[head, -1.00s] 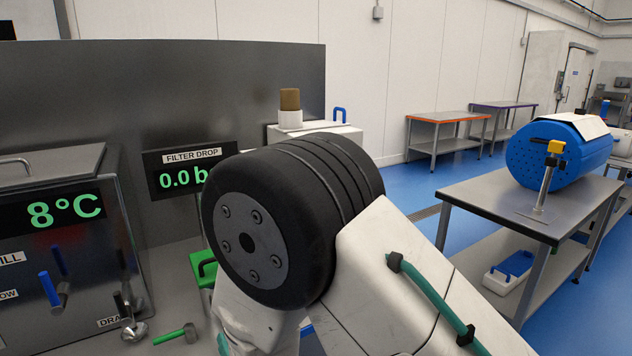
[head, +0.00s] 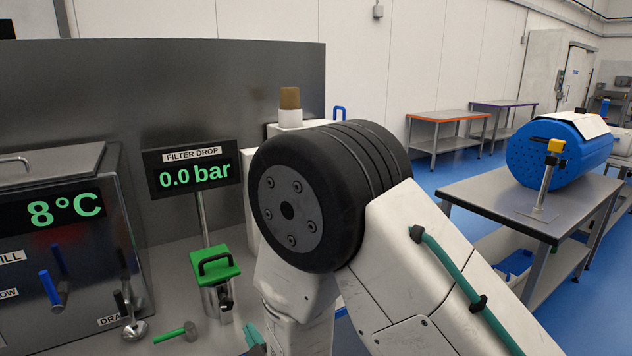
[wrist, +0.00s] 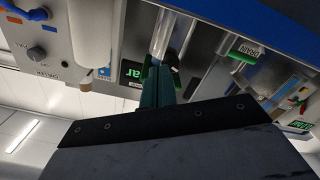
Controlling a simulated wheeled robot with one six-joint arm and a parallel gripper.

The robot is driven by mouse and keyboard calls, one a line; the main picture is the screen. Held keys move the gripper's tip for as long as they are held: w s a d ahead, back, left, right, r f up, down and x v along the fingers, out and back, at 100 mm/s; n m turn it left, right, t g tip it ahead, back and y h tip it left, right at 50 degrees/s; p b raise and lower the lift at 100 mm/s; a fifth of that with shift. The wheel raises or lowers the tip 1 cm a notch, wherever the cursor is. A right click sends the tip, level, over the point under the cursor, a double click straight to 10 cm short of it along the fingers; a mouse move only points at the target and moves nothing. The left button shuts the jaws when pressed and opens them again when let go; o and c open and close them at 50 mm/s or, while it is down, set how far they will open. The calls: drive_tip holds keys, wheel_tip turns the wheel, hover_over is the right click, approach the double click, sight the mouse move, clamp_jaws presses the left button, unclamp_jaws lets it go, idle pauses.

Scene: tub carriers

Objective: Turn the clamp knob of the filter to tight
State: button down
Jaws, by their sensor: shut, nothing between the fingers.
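The filter (head: 216,300) is a steel cylinder with a green lid (head: 214,265) and a black handle on top. Its black clamp knob (head: 226,303) is on the side facing me; I cannot read its setting. My gripper (head: 252,338) shows as teal fingers low in the head view, right of and nearer than the filter, partly cut off by the frame. In the wrist view, which is upside down, the shut, empty teal fingers (wrist: 155,80) point toward the filter body (wrist: 164,38). They overlap its lid there; contact cannot be told.
The filter drop display (head: 193,168) reads 0.0 bar behind the filter. A steel tank (head: 60,240) showing 8°C and a green-handled lever (head: 175,334) are to the left. A white unit (head: 255,190) stands behind my arm. A steel table (head: 490,195) is at right.

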sight(226, 302)
drive_tip(key=shift+x, duration=3.45)
drive_tip(key=shift+a+r, duration=0.15)
drive_tip(key=shift+s+a, duration=0.2)
drive_tip(key=shift+a, duration=0.05)
drive_tip(key=shift+s+a+f, duration=0.25)
drive_tip(key=shift+a+f, duration=0.15)
drive_tip(key=shift+f, duration=0.05)
drive_tip(key=shift+s+a, duration=0.1)
drive_tip(key=shift+a, duration=0.2)
drive_tip(key=shift+f, duration=0.2)
